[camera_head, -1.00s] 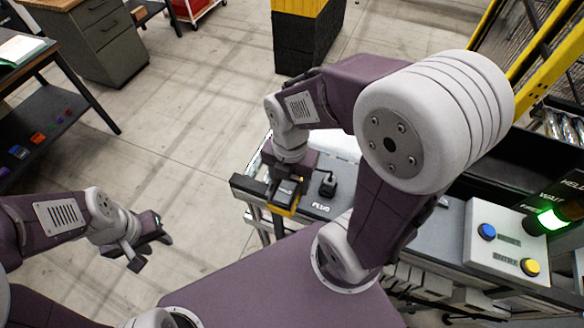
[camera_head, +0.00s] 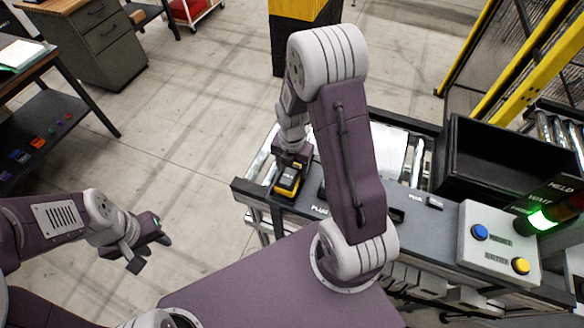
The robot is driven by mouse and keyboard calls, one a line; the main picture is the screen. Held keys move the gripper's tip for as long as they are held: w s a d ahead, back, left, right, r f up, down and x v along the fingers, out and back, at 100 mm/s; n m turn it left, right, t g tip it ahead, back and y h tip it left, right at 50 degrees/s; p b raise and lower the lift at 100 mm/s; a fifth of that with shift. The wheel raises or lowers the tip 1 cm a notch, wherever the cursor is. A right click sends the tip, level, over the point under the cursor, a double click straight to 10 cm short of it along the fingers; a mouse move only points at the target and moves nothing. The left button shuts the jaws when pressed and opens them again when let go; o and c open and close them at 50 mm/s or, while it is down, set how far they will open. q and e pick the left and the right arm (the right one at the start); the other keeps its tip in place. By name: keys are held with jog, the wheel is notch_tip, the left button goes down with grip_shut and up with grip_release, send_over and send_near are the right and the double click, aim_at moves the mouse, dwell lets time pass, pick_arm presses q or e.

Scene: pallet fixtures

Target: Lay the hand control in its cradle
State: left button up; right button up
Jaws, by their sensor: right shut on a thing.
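The hand control (camera_head: 287,181), yellow and black, is at the left end of the dark console ledge (camera_head: 253,191). My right gripper (camera_head: 290,163) is shut on its far end, reaching down from above. I cannot tell whether the hand control touches the ledge. I cannot make out its cradle; the hand control and my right arm cover part of the ledge. My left gripper (camera_head: 151,256) is open and empty, over the floor at the left, well away from the ledge.
A control box (camera_head: 500,247) with blue and yellow buttons stands at the right of the ledge, beside a lit green lamp (camera_head: 541,220). A black bin (camera_head: 492,172) and rollers lie behind. A black and yellow post (camera_head: 292,45) stands at the back. Open floor lies left.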

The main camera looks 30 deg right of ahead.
jog(key=shift+w+f, duration=0.1)
jog(key=shift+f, duration=0.25)
jog(key=shift+w+d+f, duration=0.1)
jog(key=shift+w, duration=0.05)
jog(key=shift+f+b, duration=0.3)
jog(key=shift+b, duration=0.05)
jog(key=shift+f, duration=0.3)
jog(key=o, duration=1.8)
jog(key=shift+r, duration=0.1)
